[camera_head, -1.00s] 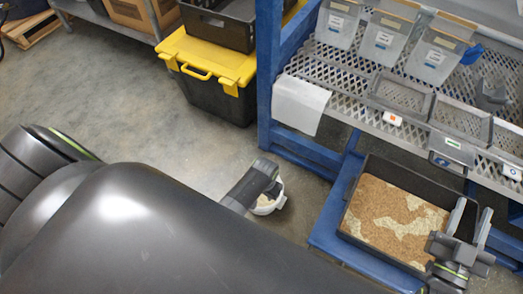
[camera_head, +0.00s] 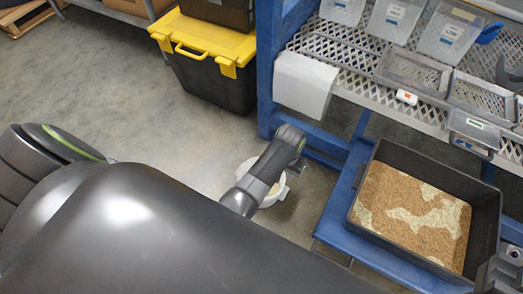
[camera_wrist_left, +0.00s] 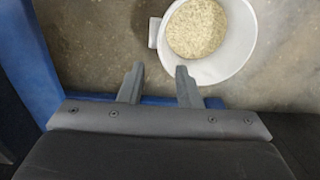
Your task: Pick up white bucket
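The white bucket (camera_head: 279,192) is on the floor near the middle of the head view, partly hidden by my left wrist. In the left wrist view the bucket (camera_wrist_left: 241,40) is at the top, cut by the frame edge, with pale grainy material inside. My left gripper (camera_head: 296,146) reaches across above the bucket in the head view. In the left wrist view its two fingers (camera_wrist_left: 160,72) are apart and empty, with tips just short of the rim and to its left. Part of my right gripper (camera_head: 505,275) shows in the lower right corner; its fingers are not clear.
A black tray (camera_head: 352,222) of brown and pale substrate sits on a blue frame (camera_head: 335,215) right of the bucket. Above is a mesh shelf (camera_head: 345,62) with clear bins (camera_head: 397,18). A black tote with yellow lid (camera_head: 205,40) stands behind. Floor on the left is open.

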